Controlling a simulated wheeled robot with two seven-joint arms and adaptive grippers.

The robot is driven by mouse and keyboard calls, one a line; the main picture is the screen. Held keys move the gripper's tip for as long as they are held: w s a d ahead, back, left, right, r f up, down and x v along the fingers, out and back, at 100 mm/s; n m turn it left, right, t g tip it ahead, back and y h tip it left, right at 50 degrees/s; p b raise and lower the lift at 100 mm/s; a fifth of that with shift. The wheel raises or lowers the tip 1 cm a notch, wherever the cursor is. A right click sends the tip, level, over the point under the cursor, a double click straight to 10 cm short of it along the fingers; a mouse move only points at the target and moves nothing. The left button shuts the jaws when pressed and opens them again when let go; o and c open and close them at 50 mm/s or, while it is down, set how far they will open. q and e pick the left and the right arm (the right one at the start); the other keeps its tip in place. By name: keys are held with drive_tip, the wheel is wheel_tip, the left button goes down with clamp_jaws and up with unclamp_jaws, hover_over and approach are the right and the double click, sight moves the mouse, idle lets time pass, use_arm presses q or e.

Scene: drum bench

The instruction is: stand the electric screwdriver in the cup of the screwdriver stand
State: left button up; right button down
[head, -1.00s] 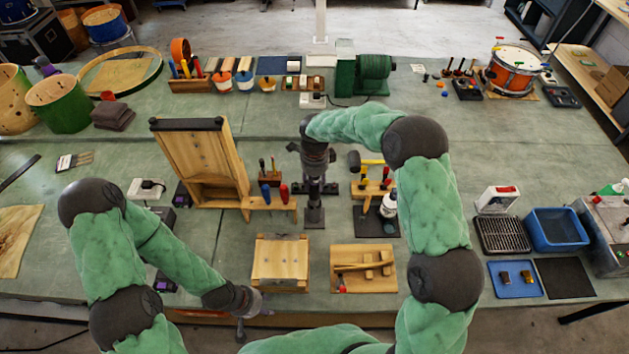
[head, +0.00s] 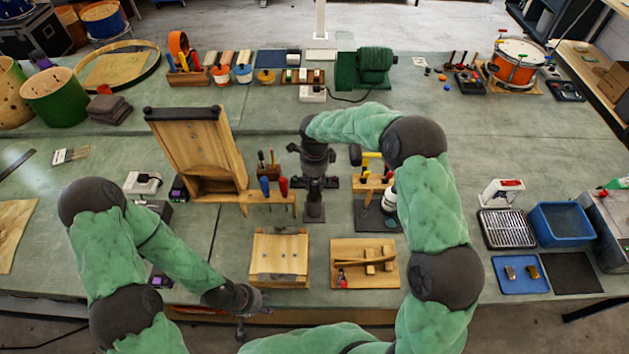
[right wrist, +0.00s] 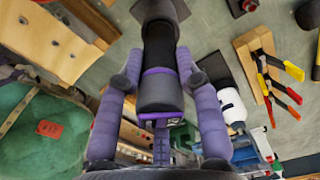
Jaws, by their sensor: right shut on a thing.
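My right gripper (right wrist: 160,100) is shut on the electric screwdriver (right wrist: 160,68), a black body with purple bands, held between its two pale purple fingers in the right wrist view. In the head view my right gripper (head: 315,172) hangs over the middle of the bench, behind the small wooden boxes. A dark upright piece (head: 314,208) shows under it; I cannot tell whether it is tool or stand. The stand's cup cannot be made out. My left gripper (head: 244,308) is low at the bench's front edge, away from the screwdriver; its jaws are too small to read.
A tall wooden frame (head: 197,155) and a rack with screwdrivers (head: 268,196) stand left of my right gripper. A pliers rack (head: 372,184) and a white bottle (head: 389,200) stand close on its right.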

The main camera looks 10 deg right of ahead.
drive_tip(key=c, duration=0.8)
unclamp_jaws()
wheel_tip(320, 180, up, 12)
drive_tip(key=shift+r, duration=0.1)
idle(0.4)
